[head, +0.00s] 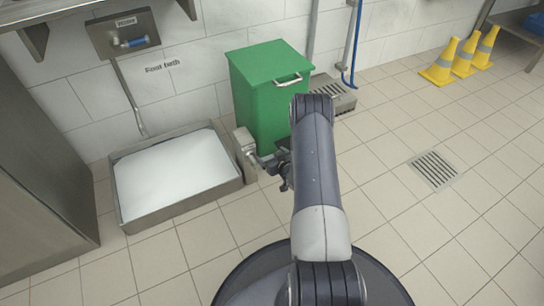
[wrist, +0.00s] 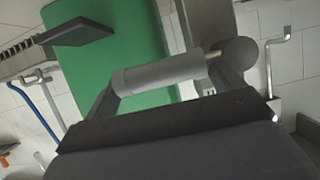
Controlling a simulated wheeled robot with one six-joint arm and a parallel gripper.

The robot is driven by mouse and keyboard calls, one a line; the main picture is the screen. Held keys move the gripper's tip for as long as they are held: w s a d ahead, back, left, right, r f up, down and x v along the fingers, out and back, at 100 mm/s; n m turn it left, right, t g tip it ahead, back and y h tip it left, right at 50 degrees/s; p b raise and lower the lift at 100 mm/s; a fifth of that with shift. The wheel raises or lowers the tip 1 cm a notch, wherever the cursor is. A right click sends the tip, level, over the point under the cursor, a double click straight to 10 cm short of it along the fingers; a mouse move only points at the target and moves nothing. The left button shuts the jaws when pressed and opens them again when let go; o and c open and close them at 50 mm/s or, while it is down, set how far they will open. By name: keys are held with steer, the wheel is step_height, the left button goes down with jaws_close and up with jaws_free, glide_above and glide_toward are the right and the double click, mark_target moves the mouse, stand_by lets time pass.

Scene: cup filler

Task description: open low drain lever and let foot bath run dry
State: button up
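The foot bath (head: 228,187), a low steel tray holding white liquid, stands on the floor at left in the head view. A small grey drain valve (head: 246,143) sits at its right end. In the wrist view the lever's grey cylindrical handle (wrist: 160,73) runs crosswise, with a thin rod and a round disc at its right end. My gripper (head: 284,172) is low beside the valve, partly hidden by my arm. In the wrist view my gripper (wrist: 165,88) has its fingers wide apart, one near each end of the handle; contact is unclear.
A green bin (head: 268,100) stands close behind my gripper, with a dark pedal (wrist: 75,33) low in front. A wall panel (head: 125,35) has a pipe running down to the bath. Yellow cones (head: 440,65) stand far right. Tiled floor around the floor grate (head: 434,170) is clear.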

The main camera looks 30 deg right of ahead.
steer(key=c, duration=1.2)
